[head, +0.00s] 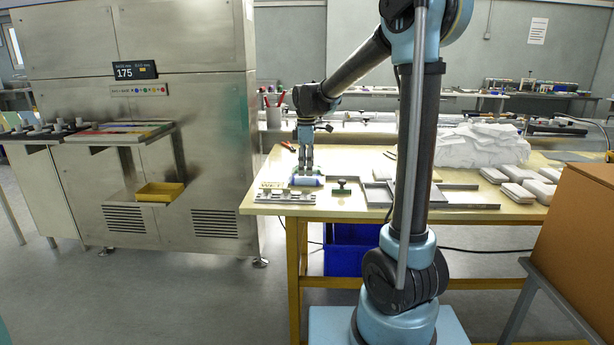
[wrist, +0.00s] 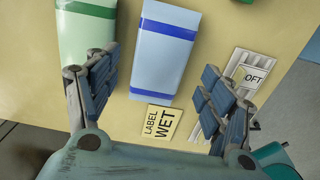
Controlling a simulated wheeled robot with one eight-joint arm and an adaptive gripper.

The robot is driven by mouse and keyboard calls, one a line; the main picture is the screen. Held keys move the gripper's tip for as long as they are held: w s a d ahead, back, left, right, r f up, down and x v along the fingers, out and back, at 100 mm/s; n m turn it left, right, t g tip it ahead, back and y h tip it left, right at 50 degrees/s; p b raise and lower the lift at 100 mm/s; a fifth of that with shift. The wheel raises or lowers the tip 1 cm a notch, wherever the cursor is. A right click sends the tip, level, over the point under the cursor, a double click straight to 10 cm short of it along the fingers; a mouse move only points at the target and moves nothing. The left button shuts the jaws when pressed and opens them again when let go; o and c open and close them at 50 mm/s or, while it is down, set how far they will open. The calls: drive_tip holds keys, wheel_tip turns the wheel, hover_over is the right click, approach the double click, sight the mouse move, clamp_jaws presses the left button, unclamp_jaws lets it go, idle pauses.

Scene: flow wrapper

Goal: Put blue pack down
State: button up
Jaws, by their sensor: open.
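The blue pack (wrist: 166,62), pale blue with two darker blue bands, lies flat on the yellow table top (wrist: 200,120). In the head view the pack (head: 308,182) is small and partly hidden under my gripper (head: 305,168). In the wrist view my gripper (wrist: 160,85) is open. Its fingers stand apart on either side of the pack's near part, with a visible gap on the right. Whether the left finger touches the pack is unclear. A pale green pack (wrist: 84,35) with a green band lies just left of it.
A "LABEL WET" card (wrist: 161,123) lies near the blue pack's end. A slotted metal strip (head: 280,197) with another card (wrist: 255,73) runs along the table's front edge. A green-handled tool (head: 342,186) and metal rails (head: 450,190) lie to the right.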

sight(306, 177)
wheel_tip(306, 177, up, 8)
drive_tip(key=s+d+f+m, duration=0.1)
drive_tip(key=s+d+m, duration=0.3)
drive_tip(key=s+d, duration=0.45)
drive_tip(key=s+d+f+m+t, duration=0.1)
drive_tip(key=s+d+f+m, duration=0.5)
drive_tip(key=s+f, duration=0.3)
drive_tip(key=s+d+f+m+t, duration=0.1)
drive_tip(key=s+d+f+m, duration=0.6)
drive_tip(key=s, duration=0.7)
drive_tip(key=shift+s+d+f, duration=0.15)
drive_tip(key=shift+f, duration=0.75)
